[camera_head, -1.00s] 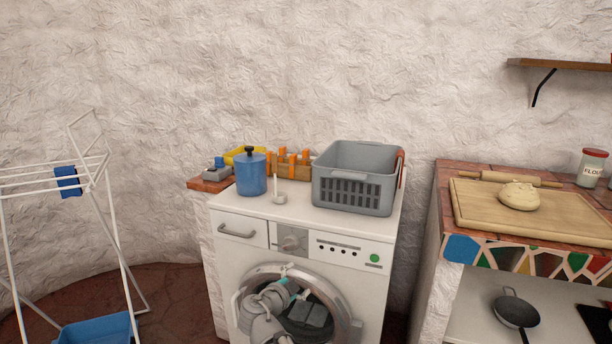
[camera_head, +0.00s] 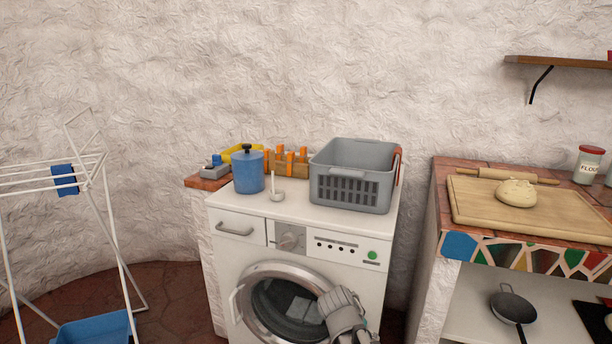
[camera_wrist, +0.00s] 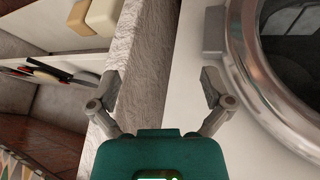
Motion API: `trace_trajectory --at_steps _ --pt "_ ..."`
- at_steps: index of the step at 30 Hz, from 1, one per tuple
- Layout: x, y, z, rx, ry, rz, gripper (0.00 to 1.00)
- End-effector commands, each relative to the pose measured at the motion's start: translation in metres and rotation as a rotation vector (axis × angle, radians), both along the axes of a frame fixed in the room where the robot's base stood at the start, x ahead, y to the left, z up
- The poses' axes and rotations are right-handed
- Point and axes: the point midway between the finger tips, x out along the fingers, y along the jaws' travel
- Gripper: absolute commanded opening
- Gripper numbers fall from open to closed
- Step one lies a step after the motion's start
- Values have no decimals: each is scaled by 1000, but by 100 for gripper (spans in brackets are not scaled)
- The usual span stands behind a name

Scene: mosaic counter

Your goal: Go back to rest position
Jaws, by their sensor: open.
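My gripper (camera_wrist: 160,88) is open in the wrist view, its two fingers spread with nothing between them. It is in front of the washing machine's right edge, beside the round door. In the head view my grey arm covers the lower right of the door, and the gripper's fingers cannot be made out there. The washing machine (camera_head: 238,250) is white, with its round door (camera_head: 262,307) looking shut. The door's metal rim (camera_wrist: 245,60) fills the right of the wrist view.
A grey basket (camera_head: 352,188), a blue canister (camera_head: 248,172) and a small white holder (camera_head: 276,194) stand on the machine. The tiled counter (camera_head: 443,180) with a dough board (camera_head: 480,212) is to the right. A drying rack (camera_head: 110,215) stands left, with open floor between.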

Motion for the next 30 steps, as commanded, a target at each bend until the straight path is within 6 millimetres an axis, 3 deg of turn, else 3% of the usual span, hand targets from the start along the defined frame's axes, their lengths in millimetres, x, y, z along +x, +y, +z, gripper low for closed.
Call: trace_trajectory --at_steps 9,21,24,30 --pt "-39 -19 -20 161 277 266 100" --pt "-64 -23 -26 318 402 530 100" --pt "-69 -23 -26 351 417 586 100" --pt "-68 -22 -1 346 416 582 100"
